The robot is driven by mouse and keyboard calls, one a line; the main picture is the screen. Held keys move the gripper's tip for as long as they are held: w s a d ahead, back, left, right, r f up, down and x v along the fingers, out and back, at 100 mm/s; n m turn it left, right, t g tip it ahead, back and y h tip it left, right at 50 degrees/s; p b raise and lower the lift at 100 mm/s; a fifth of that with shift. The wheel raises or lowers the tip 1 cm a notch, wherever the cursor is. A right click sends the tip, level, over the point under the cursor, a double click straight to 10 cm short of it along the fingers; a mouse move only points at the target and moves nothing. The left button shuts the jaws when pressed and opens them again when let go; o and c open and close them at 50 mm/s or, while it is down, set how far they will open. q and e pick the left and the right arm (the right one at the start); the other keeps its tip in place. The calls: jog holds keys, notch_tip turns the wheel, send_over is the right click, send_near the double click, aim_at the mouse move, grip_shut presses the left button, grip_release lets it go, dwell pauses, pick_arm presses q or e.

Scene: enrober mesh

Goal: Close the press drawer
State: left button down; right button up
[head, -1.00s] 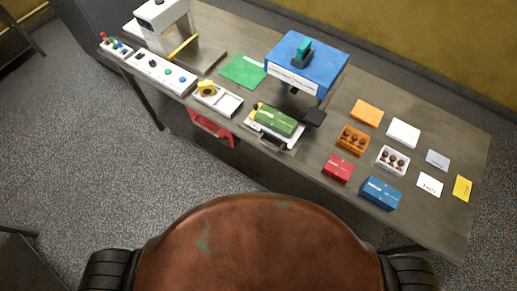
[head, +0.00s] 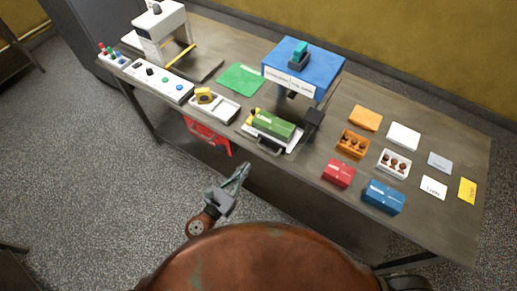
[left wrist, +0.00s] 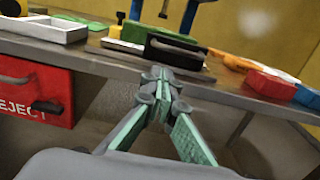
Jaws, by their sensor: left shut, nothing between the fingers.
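The press (head: 305,68) has a blue top and stands at the back of the table. Its drawer (head: 292,146) is a white tray that sticks out in front of it, toward the table's front edge, with a green box (head: 273,124) on it. A dark handle (head: 265,149) is on the drawer's front; the left wrist view shows this handle (left wrist: 175,51) just beyond my fingertips. My left gripper (head: 243,168) is shut and empty, in front of the table edge and apart from the handle. It also shows in the left wrist view (left wrist: 158,75). My right gripper is not in view.
A red bin (head: 207,136) marked REJECT hangs under the table's front edge. A white tray (head: 225,112) and a button panel (head: 158,80) lie left of the drawer. Red (head: 338,173) and blue (head: 383,197) boxes stand to its right.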

aim_at(264, 143)
pick_arm(q)
jog(key=p+x, duration=0.1)
jog(key=x, duration=0.8)
jog(key=shift+w, duration=0.2)
jog(key=shift+w+d, duration=0.3)
jog(key=shift+w, duration=0.1)
